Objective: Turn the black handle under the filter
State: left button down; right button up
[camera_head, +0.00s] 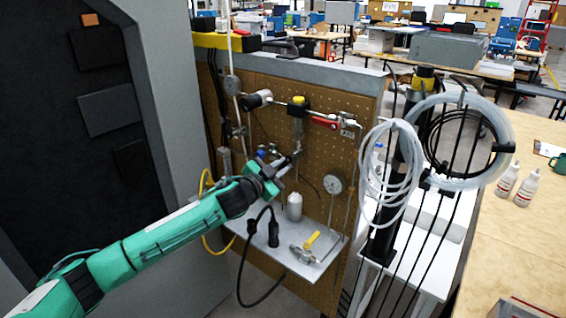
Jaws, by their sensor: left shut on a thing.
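The filter (297,128) is a slim metal cylinder hanging upright from the pipe run on the perforated tan panel. A yellow-topped part (298,101) sits above it. My left gripper (292,159) reaches in from the left, with its fingertips just below the filter. It is shut on the black handle there; the fingers largely hide the handle, so its angle cannot be told. My right gripper is out of view.
A red-handled valve (325,122) and a pressure gauge (333,184) are to the right. Below, a small shelf (310,262) carries a white bottle (294,206), a black plug and a yellow-handled tool. Coiled clear tubing (390,175) hangs further right. A grey cabinet stands left.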

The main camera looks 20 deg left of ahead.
pick_arm(q)
jog(key=m+p, duration=0.2)
jog(key=m, duration=0.1)
jog(key=r+m+p, duration=0.1)
jog(key=m+p, duration=0.1)
jog(key=m, duration=0.2)
jog(key=a+r+m+p, duration=0.1)
jog(key=m+p, duration=0.1)
jog(key=m, duration=0.2)
jog(key=shift+w+a+r+p, duration=0.1)
jog(key=shift+w+r+p, duration=0.1)
jog(key=shift+r+p, duration=0.1)
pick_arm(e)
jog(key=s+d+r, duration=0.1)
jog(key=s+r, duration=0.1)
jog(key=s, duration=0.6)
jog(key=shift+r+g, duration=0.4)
pick_arm(q)
jog(key=shift+f+m, duration=0.1)
jog(key=shift+m, duration=0.2)
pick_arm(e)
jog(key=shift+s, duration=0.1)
pick_arm(q)
jog(key=c, duration=1.4)
grip_release()
